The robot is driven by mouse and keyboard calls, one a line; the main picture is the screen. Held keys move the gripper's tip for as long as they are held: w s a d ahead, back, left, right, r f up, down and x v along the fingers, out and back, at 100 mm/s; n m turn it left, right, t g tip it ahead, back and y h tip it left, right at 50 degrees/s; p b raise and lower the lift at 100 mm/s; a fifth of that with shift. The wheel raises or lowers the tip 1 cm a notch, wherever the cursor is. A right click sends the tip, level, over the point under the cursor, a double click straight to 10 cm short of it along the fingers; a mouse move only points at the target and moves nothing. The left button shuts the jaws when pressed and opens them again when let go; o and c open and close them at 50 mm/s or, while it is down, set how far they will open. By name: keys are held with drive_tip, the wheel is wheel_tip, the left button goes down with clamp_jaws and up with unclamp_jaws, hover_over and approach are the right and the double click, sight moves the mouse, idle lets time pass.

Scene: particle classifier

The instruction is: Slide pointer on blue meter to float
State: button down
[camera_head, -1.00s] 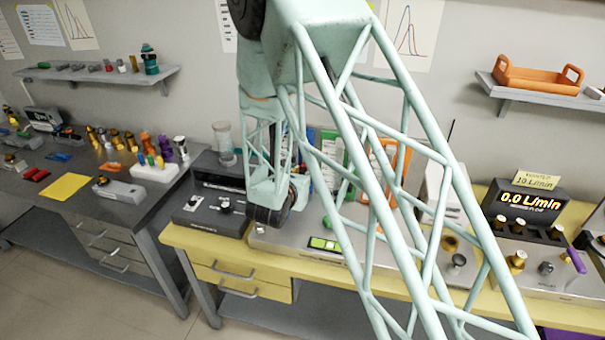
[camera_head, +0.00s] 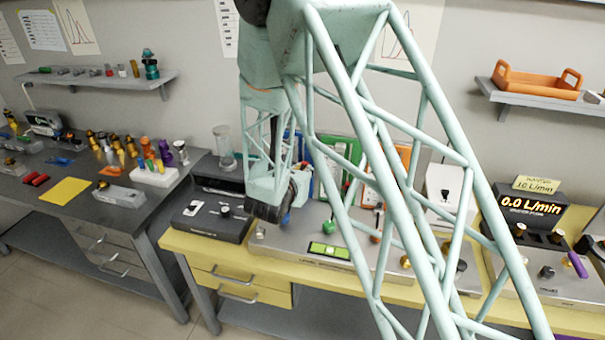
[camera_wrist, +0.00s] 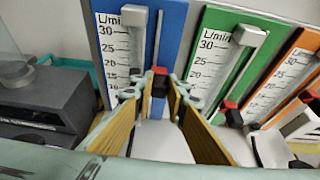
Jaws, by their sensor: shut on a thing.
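The blue meter (camera_wrist: 176,22) stands upright in the wrist view, with a white L/min scale and a vertical rail. Its pointer (camera_wrist: 160,76), a small red and black piece, sits low on the rail. My gripper (camera_wrist: 160,90) is shut on this pointer, one fingertip on each side. A dark shape shows in the scale area left of the pointer; I cannot tell whether it is the float. In the head view only a strip of the blue meter (camera_head: 298,141) shows behind my arm, and my fingertips are hidden.
A green meter (camera_wrist: 213,25) and an orange meter (camera_wrist: 303,42) stand close on the right. A dark grey instrument box (camera_wrist: 38,105) is on the left. The yellow bench (camera_head: 235,255) carries a flow display (camera_head: 530,208) reading 0.0 L/min.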

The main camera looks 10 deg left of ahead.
drive_tip(key=c, duration=2.6)
unclamp_jaws()
drive_tip(key=shift+o, duration=0.2)
drive_tip(key=shift+s, duration=0.1)
drive_tip(key=v, duration=1.1)
drive_tip(key=shift+s+r, duration=0.2)
drive_tip(key=shift+s, duration=0.15)
